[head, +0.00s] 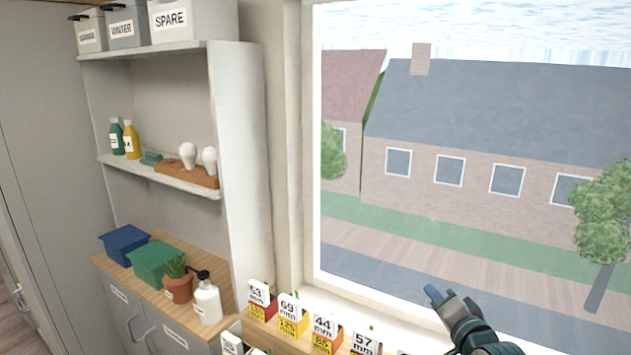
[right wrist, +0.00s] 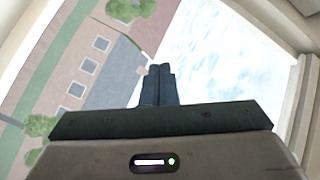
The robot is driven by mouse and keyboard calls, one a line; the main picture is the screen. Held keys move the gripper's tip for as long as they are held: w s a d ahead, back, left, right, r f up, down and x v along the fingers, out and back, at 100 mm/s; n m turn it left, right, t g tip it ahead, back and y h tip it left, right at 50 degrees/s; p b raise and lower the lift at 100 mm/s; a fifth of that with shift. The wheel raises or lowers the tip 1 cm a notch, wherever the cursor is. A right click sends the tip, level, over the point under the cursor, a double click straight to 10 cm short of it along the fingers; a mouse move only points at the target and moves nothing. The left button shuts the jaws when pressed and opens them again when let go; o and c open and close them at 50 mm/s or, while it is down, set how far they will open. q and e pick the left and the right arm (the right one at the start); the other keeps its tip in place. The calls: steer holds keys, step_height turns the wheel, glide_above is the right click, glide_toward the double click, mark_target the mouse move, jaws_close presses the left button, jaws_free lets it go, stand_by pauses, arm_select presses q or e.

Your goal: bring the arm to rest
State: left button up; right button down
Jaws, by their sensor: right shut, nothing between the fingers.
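My right gripper (head: 436,295) is at the lower right of the head view, raised in front of the window (head: 470,180). Its dark fingers are shut with nothing between them. In the right wrist view the two fingers (right wrist: 159,72) lie together and point at the window, with the street and sky beyond. They touch nothing that I can see. My left gripper is in neither view.
Below the window stands a row of small boxes with number cards (head: 290,312), left of my right gripper. Further left, a shelf unit (head: 235,150) holds bottles, light bulbs and labelled boxes. A cabinet top carries a blue bin (head: 124,246), a green bin (head: 155,264), a potted plant (head: 178,287) and a white pump bottle (head: 207,302).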

steer(key=s+f+n+g+h, duration=0.2)
steer(key=s+f+n+g, duration=0.45)
steer(key=s+f, duration=1.15)
steer(key=s+d+f+n+g+h, duration=0.1)
steer(key=s+f+n+g, duration=0.15)
steer(key=s, duration=0.75)
steer(key=s+d+f+n+g+h, duration=0.15)
steer(key=s+f+g, duration=0.25)
steer(key=s, duration=0.5)
step_height(320, 180, down, 38)
steer(key=d+g+b, duration=0.1)
steer(key=d+b, duration=0.2)
steer(key=b, duration=0.4)
steer(key=s+f+b, duration=0.2)
steer(key=s+f, duration=0.7)
steer(key=f, duration=0.3)
steer(key=s+d+f+g+b, duration=0.1)
steer(key=s+f+b, duration=0.2)
steer(key=s+f, duration=0.6)
step_height(320, 180, down, 3)
steer(key=shift+s+m, duration=0.4)
steer(key=shift+m, duration=0.05)
steer(key=shift+s+y, duration=0.1)
steer(key=shift+y, duration=0.15)
